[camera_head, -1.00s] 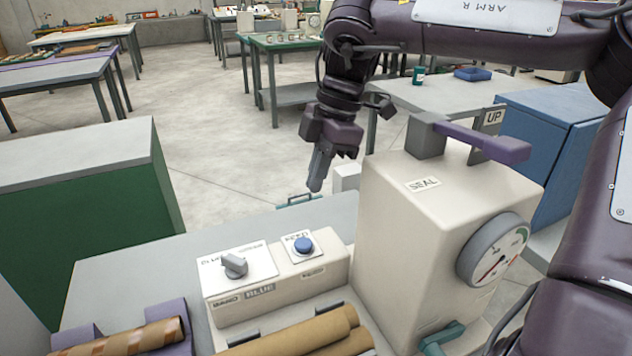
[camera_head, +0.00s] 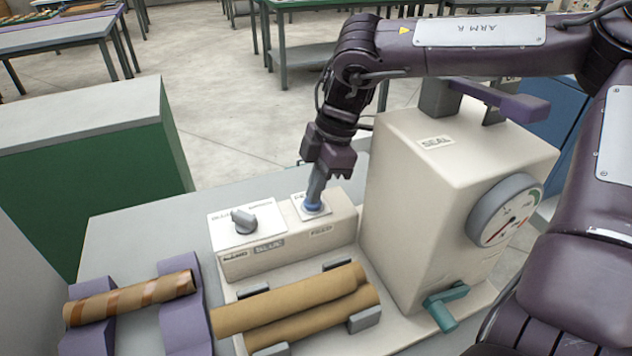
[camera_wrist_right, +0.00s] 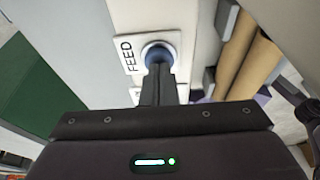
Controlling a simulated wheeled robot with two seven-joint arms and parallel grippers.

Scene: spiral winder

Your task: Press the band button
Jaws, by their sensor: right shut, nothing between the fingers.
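A blue round button (camera_head: 311,207) sits on a white plate on top of the cream control box (camera_head: 285,256). The right wrist view shows the same button (camera_wrist_right: 158,50), and its plate reads FEED. My right gripper (camera_head: 316,192) is shut and empty, pointing down with its fingertips over the button. They cover part of it, and touching or pressing cannot be told. In the wrist view, the shut fingers (camera_wrist_right: 158,80) reach to the button's edge. A small BAND label (camera_head: 236,255) is on the box front, with GLUE and FEED labels beside it. My left gripper is not in view.
A grey selector knob (camera_head: 243,220) is left of the button. The cream SEAL housing (camera_head: 415,190) with a gauge (camera_head: 505,210) stands close on the right. Brown tubes (camera_head: 290,300) lie in front; a striped tube (camera_head: 130,297) rests on purple supports.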

